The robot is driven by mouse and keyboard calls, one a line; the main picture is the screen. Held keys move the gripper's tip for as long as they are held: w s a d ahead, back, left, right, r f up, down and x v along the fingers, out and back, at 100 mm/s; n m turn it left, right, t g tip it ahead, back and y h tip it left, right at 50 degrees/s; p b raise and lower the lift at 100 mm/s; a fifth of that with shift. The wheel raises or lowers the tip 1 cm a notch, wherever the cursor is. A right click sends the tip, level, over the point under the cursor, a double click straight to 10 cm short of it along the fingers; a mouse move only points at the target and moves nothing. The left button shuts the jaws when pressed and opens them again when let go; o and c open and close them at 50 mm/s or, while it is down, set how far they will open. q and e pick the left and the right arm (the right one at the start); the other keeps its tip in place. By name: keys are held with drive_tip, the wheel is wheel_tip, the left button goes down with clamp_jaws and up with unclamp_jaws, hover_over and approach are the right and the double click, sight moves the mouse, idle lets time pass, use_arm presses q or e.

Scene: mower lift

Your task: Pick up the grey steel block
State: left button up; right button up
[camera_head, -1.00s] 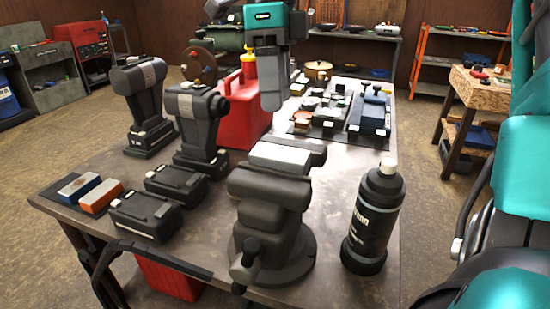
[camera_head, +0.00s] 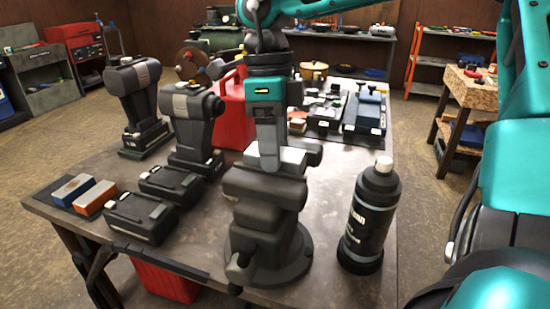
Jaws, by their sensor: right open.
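The grey steel block (camera_head: 292,157) is the pale flat-topped piece between the jaws of the dark bench vise (camera_head: 265,195). The vise stands near the front of the workbench. My right gripper (camera_head: 268,163) is pointing down over the block, open. Its near finger hangs in front of the block and hides part of it. The far finger is hidden, and I cannot tell whether the fingers touch the block. My left gripper is not in view.
A red can (camera_head: 235,120) stands behind the vise. Bare bench (camera_head: 325,200) lies between vise and bottle.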

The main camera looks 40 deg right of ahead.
drive_tip(key=shift+f, duration=0.15)
drive_tip(key=c, duration=1)
